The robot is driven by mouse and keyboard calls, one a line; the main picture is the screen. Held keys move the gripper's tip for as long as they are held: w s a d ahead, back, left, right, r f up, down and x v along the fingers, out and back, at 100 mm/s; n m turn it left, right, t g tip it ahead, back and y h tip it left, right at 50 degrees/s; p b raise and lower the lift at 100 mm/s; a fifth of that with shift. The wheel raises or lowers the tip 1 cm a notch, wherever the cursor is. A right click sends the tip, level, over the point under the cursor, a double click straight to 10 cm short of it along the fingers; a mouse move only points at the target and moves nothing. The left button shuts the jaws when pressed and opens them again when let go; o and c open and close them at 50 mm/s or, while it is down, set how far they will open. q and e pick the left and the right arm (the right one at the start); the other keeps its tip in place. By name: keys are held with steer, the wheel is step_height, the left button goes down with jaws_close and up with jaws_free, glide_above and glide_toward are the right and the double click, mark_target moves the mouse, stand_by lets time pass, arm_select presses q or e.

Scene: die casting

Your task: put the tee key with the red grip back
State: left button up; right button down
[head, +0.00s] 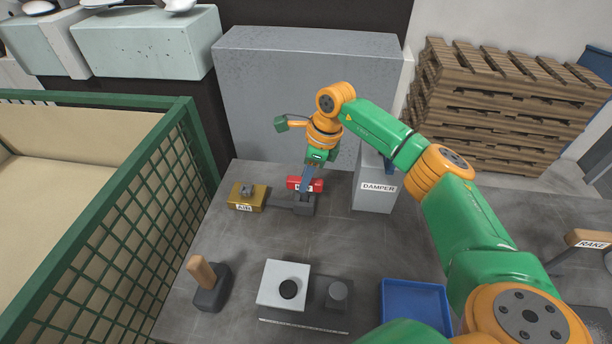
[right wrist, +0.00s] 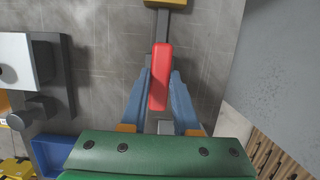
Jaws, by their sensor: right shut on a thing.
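The tee key's red grip (head: 316,185) lies crosswise at the tip of my right gripper (head: 304,188), above a dark block (head: 304,207). In the right wrist view the red grip (right wrist: 161,62) lies lengthwise between the two blue fingers of the right gripper (right wrist: 160,88), which is shut on it. The key's shank is hidden, so I cannot tell whether it is in the dark block. A dark bar joins this block to a yellow labelled block (head: 247,196) on its left. My left gripper is not in view.
A grey box labelled DAMPER (head: 375,196) stands close on the right. In front are a wooden handle on a dark base (head: 203,275), a white block with a black knob (head: 287,270) and a blue tray (head: 415,298). A green mesh crate (head: 165,180) bounds the left.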

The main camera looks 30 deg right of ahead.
steer(key=shift+f, duration=0.2)
steer(key=c, duration=0.6)
jaws_free()
